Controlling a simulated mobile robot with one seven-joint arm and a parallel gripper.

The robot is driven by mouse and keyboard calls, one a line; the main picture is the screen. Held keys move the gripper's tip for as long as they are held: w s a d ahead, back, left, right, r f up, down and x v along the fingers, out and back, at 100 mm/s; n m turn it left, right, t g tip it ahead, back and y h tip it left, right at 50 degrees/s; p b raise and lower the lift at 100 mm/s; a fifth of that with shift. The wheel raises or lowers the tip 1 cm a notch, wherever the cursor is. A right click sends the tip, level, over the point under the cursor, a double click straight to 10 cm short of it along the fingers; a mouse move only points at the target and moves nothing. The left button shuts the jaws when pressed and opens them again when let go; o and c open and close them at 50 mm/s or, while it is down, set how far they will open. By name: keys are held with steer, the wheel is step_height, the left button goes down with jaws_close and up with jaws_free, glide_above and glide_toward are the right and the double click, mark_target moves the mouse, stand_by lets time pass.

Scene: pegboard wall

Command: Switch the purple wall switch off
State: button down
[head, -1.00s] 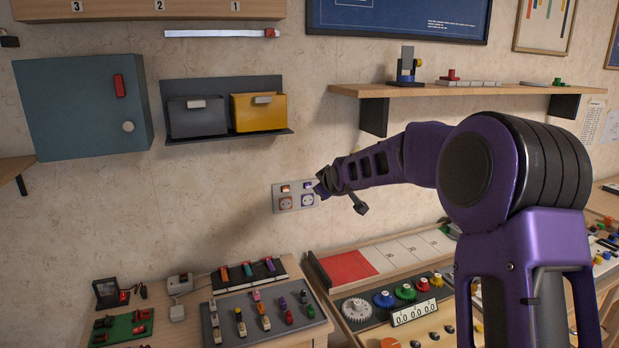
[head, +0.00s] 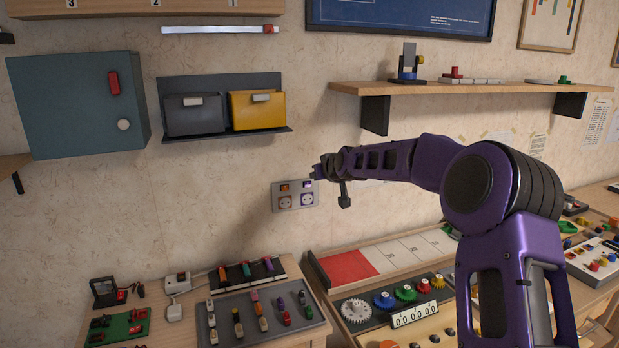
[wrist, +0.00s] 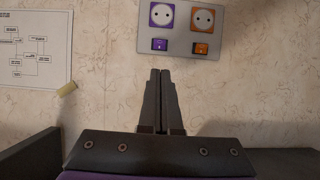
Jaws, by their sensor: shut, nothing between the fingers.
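A grey wall plate (head: 277,200) carries an orange switch (head: 285,187) and a purple switch (head: 308,185) above two sockets. The wrist view shows the plate upside down, with the purple switch (wrist: 160,44) at lower left and the orange switch (wrist: 201,48) beside it. I cannot tell which way the purple rocker is tipped. My gripper (head: 315,172) is shut and empty, just above and right of the purple switch in the head view. In the wrist view its fingertips (wrist: 160,73) point towards the wall, just below the purple switch in the picture, with a visible gap between them.
A wooden shelf (head: 460,89) with small items runs above my arm. A teal cabinet (head: 65,100) and a grey and a yellow bin (head: 256,115) hang to the left. Tables with small parts stand below. The wall around the plate is mostly bare.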

mark_target(306, 182)
steer(key=x, duration=0.6)
steer(key=shift+w+f, duration=0.1)
steer(key=shift+w, duration=0.05)
steer(key=shift+f+b, duration=0.45)
steer(key=shift+f, duration=0.25)
steer(key=shift+s, duration=0.3)
steer(key=shift+r, duration=0.15)
steer(key=shift+r+p, duration=0.5)
steer(key=shift+r, duration=0.2)
steer(key=shift+s+d, duration=0.1)
